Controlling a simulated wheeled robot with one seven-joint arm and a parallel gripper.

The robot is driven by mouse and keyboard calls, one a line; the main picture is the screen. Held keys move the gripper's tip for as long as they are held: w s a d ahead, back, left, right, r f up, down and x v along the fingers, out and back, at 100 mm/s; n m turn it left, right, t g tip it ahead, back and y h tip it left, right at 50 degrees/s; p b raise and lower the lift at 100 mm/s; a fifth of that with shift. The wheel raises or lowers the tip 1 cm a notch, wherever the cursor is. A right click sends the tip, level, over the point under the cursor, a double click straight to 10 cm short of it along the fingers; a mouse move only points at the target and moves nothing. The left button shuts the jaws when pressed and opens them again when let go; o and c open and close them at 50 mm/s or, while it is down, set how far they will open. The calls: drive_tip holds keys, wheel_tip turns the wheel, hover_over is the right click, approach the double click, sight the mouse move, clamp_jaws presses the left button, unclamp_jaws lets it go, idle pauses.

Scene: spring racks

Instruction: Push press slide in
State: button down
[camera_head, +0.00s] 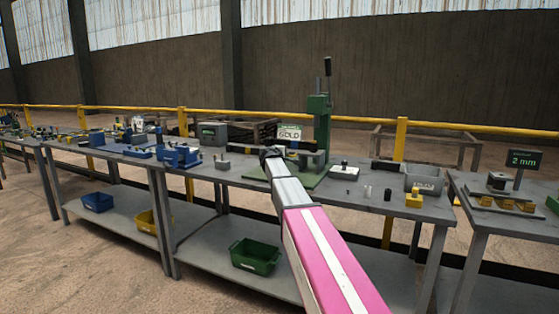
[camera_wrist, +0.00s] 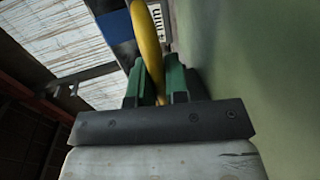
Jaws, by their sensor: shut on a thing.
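The green press (camera_head: 319,118) stands on the middle table, with a dark upright lever on top and a green base plate. My gripper (camera_head: 270,152) is at the left side of the press, low over its base. In the wrist view my gripper (camera_wrist: 160,88) is shut, with a curved yellow piece (camera_wrist: 149,45) between its green fingers. I cannot tell whether this piece belongs to the press slide. A plain green surface (camera_wrist: 260,80) fills the right of that view. The slide itself is hidden or too small to make out.
A sign (camera_head: 290,132) stands behind the press. A white block (camera_head: 344,173), a grey bin (camera_head: 424,181) and a yellow block (camera_head: 414,199) are to its right. Blue fixtures (camera_head: 181,156) are to its left. A green bin (camera_head: 255,257) sits on the lower shelf.

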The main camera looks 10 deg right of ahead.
drive_tip(key=shift+r+x, duration=0.15)
drive_tip(key=shift+x, duration=0.7)
drive_tip(key=shift+r+x, duration=0.2)
drive_tip(key=shift+x, duration=0.6)
drive_tip(key=shift+w, duration=0.15)
drive_tip(key=c, duration=1.1)
unclamp_jaws()
drive_tip(key=shift+d, duration=0.1)
drive_tip(key=v, duration=1)
drive_tip(key=shift+s+a, duration=0.2)
drive_tip(key=shift+s, duration=0.1)
drive_tip(key=shift+s+a, duration=0.1)
